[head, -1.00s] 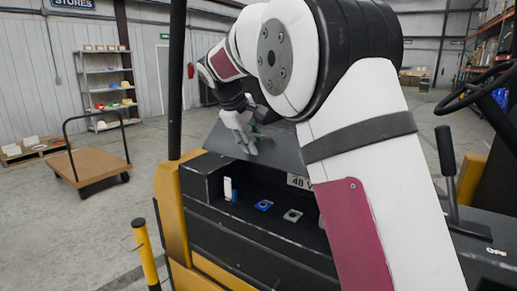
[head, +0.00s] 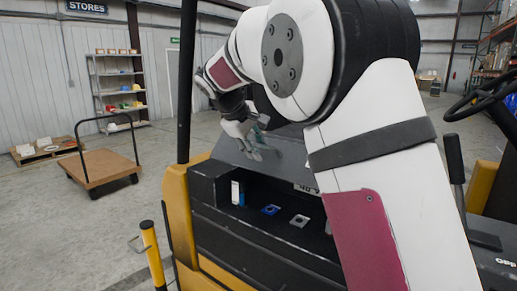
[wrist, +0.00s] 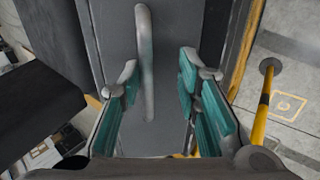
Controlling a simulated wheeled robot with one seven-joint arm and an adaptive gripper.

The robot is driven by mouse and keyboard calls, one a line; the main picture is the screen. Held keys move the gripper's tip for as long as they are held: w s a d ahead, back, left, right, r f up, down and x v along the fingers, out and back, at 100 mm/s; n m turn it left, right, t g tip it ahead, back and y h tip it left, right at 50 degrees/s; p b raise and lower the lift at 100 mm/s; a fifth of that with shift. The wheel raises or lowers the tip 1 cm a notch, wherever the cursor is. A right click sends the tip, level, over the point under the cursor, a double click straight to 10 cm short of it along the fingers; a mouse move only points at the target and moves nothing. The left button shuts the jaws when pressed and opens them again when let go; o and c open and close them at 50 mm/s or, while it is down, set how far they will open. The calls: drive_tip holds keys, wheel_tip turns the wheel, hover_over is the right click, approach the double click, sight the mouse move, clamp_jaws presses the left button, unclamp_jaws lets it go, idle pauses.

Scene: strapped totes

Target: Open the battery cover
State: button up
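The battery cover (head: 291,150) is a dark grey panel on the yellow and black truck. It stands tilted up at the back of an open compartment (head: 262,228). A pale curved handle on the cover (wrist: 144,60) shows in the wrist view. My gripper (head: 256,148) is at the cover's face in the head view. In the wrist view my gripper (wrist: 163,105) has its teal-padded fingers wide apart, with the lower part of the handle between them, nearer the left finger. I see no finger closed on it. My arm hides the cover's right part.
A white and blue item (head: 237,193), a blue piece (head: 271,210) and a grey piece (head: 299,220) are in the compartment. A black post (head: 187,80) rises left of it. A yellow bollard (head: 152,255) stands front left; a flat cart (head: 105,167) stands farther back.

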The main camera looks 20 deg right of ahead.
drive_tip(key=p+v, duration=0.4)
drive_tip(key=v, duration=1)
drive_tip(key=shift+w+d+r+p, duration=0.15)
drive_tip(key=shift+w+d+p, duration=0.05)
drive_tip(key=shift+p, duration=0.15)
idle(0.6)
idle(0.3)
drive_tip(key=shift+d, duration=0.1)
drive_tip(key=s+d+f+m+y, duration=0.2)
drive_tip(key=s, duration=1.2)
drive_tip(key=s+d+f+m+y, duration=0.1)
drive_tip(key=s+d+m+y, duration=0.2)
drive_tip(key=s, duration=1.2)
drive_tip(key=s+a+f+m+t+y, duration=0.1)
drive_tip(key=s+f+m, duration=0.1)
drive_tip(key=s+f, duration=0.5)
drive_tip(key=s, duration=0.3)
drive_tip(key=shift+a+f, duration=0.35)
drive_tip(key=shift+a, duration=0.05)
